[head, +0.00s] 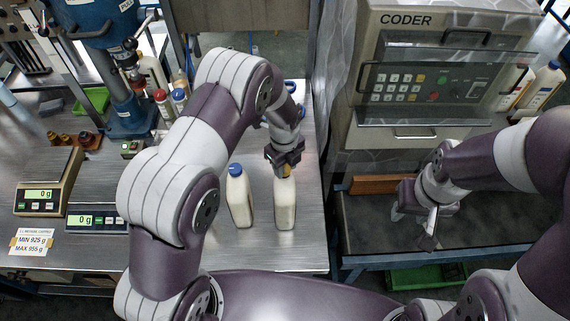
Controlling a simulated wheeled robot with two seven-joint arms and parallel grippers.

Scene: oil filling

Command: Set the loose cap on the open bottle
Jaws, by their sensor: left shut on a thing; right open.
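My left gripper (286,169) points down right over this bottle. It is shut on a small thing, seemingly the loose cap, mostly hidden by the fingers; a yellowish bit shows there. I cannot tell whether it touches the bottle's mouth. My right gripper (431,238) is open and empty, low at the right over the dark surface in front of the coder machine.
A bottle with a blue cap (239,196) stands close left of the open one. Scales (48,190) and a note (34,241) are at the left. More bottles (165,104) stand behind my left arm. The coder machine (437,80) is at the right.

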